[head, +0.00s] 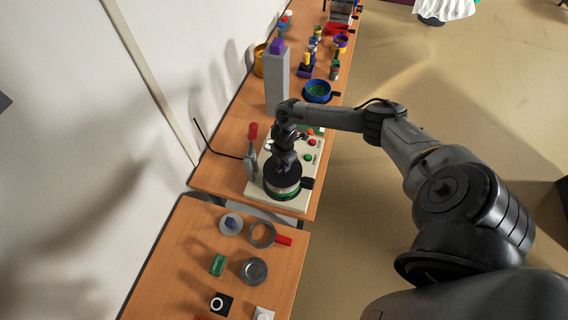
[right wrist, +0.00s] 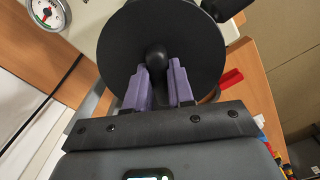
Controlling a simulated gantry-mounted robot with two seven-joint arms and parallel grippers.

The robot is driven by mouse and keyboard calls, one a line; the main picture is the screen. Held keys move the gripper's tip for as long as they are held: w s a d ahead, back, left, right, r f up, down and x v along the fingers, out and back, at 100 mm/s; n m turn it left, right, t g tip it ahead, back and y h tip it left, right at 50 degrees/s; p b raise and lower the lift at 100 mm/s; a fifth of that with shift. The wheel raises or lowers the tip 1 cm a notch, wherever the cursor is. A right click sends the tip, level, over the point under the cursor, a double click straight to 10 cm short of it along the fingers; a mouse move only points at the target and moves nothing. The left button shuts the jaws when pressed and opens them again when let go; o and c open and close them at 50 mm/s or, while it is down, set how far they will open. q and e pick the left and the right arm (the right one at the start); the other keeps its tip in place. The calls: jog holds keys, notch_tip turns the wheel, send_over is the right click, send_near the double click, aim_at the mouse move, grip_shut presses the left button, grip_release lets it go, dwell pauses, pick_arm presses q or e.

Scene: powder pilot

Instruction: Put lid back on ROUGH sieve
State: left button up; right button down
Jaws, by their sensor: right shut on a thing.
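The black round lid (head: 278,180) is at the top of the metal and green sieve (head: 284,194) on the white machine. From above I cannot tell whether it is fully seated or just over the rim. My right gripper (head: 285,160) points down at the lid's middle. In the right wrist view the lid (right wrist: 190,40) fills the upper middle, and the purple fingers of my right gripper (right wrist: 160,84) are shut on its black knob (right wrist: 156,58). The lid hides the sieve there. My left gripper is in neither view.
The white machine (head: 256,194) carries coloured buttons and a red-handled lever (head: 252,145). A grey column (head: 276,80) and a blue bowl (head: 317,91) stand behind. The nearer table holds a metal ring with a red handle (head: 262,234), a metal bowl (head: 254,271) and a green block (head: 217,265).

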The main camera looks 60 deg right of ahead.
jog(key=shift+f+b, duration=0.45)
jog(key=shift+f, duration=0.2)
jog(key=c, duration=0.9)
grip_release()
jog(key=shift+r, duration=0.1)
notch_tip(320, 180, up, 2)
jog(key=shift+r+p, duration=0.1)
jog(key=shift+p, duration=1.1)
notch_tip(320, 180, up, 4)
jog(key=p, duration=0.3)
jog(key=shift+f, duration=0.2)
